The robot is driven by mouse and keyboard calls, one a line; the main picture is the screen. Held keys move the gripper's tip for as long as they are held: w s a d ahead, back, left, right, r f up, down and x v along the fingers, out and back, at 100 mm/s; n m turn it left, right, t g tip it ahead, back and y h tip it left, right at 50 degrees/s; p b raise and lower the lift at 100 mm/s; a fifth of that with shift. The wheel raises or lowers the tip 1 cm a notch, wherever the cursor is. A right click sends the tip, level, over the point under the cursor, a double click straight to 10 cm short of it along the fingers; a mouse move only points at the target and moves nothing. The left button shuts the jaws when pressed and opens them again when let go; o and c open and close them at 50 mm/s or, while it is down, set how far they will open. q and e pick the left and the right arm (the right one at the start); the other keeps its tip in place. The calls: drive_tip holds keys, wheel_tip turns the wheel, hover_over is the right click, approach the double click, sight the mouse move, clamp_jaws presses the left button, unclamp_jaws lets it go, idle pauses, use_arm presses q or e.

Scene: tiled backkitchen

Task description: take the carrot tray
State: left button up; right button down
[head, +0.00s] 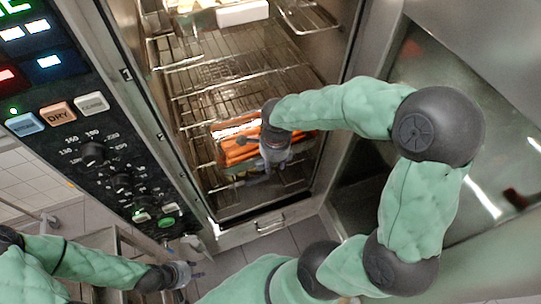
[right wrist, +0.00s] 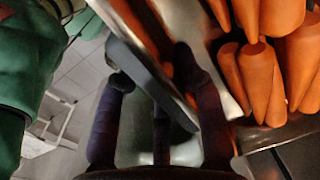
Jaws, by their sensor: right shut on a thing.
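The carrot tray (head: 226,131) is a shiny metal tray holding several orange carrots (head: 240,153), low inside the open oven. My right gripper (head: 272,165) reaches into the oven at the tray's right front side. In the right wrist view its fingers (right wrist: 150,75) stand on either side of the tray's metal rim (right wrist: 150,85), shut on it. The carrots (right wrist: 258,75) lie just to the right of the fingers in that view. The gripper and forearm hide the tray's right side in the head view. My left gripper (head: 187,274) is low at the left, outside the oven, away from the tray.
Wire racks (head: 205,78) fill the oven above the tray. A white container (head: 242,13) sits on an upper rack. The control panel (head: 95,150) is on the left, and the glass door (head: 460,120) stands open on the right. Tiled floor shows below the oven.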

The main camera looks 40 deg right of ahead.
drive_tip(key=shift+r, duration=0.7)
drive_tip(key=s+a+p, duration=0.1)
drive_tip(key=s+a, duration=0.1)
drive_tip(key=s, duration=0.7)
drive_tip(key=s+a+p, duration=0.2)
drive_tip(key=s, duration=0.8)
drive_tip(key=shift+a, duration=0.3)
drive_tip(key=shift+f, duration=0.1)
